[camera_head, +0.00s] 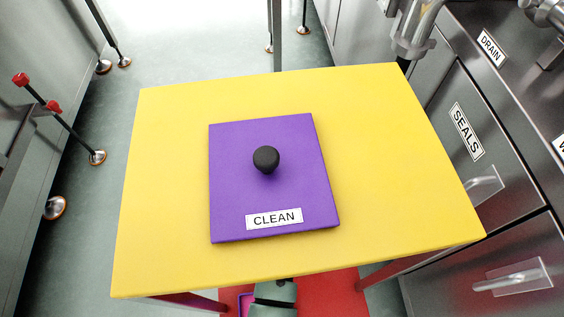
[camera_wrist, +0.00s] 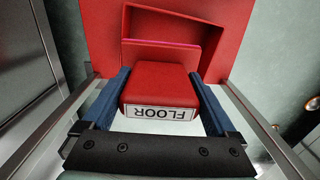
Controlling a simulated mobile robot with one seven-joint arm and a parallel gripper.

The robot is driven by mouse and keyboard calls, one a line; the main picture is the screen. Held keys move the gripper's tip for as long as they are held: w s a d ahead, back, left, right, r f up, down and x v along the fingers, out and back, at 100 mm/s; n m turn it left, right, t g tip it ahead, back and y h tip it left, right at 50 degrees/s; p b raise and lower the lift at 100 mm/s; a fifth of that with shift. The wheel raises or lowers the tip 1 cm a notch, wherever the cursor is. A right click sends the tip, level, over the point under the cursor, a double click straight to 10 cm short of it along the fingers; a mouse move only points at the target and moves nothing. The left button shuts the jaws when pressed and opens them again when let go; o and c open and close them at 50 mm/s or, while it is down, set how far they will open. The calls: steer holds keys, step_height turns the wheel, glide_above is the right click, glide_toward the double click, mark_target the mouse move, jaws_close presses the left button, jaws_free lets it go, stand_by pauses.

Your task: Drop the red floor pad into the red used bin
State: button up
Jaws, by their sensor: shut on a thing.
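The red floor pad (camera_wrist: 160,83) is a thick red block with a white label reading FLOOR, upside down in the wrist view. My gripper (camera_wrist: 160,92) is shut on it, with blue fingers along its left and right sides. A red bin (camera_wrist: 100,30) with a rectangular opening fills the top of the wrist view. The pad is in front of the opening's lower part, with a pink-purple edge showing just behind it. I cannot tell whether the pad touches the bin. In the head view, the gripper and pad are hidden, with part of my arm showing below the table.
A yellow table (camera_head: 380,150) fills the middle of the head view. On it lies a purple lid or pad (camera_head: 235,200) with a black knob and a CLEAN label. Metal drawers (camera_head: 450,160), one labelled SEALS, line the right side. Floor shows at left.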

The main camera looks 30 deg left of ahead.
steer(key=shift+f+b, duration=2.2)
steer(key=shift+b, duration=0.15)
steer(key=o, duration=1.1)
steer(key=shift+r, duration=0.15)
step_height(320, 180, up, 7)
steer(key=p, duration=0.4)
steer(key=shift+r+p, duration=0.2)
steer(key=shift+p, duration=0.15)
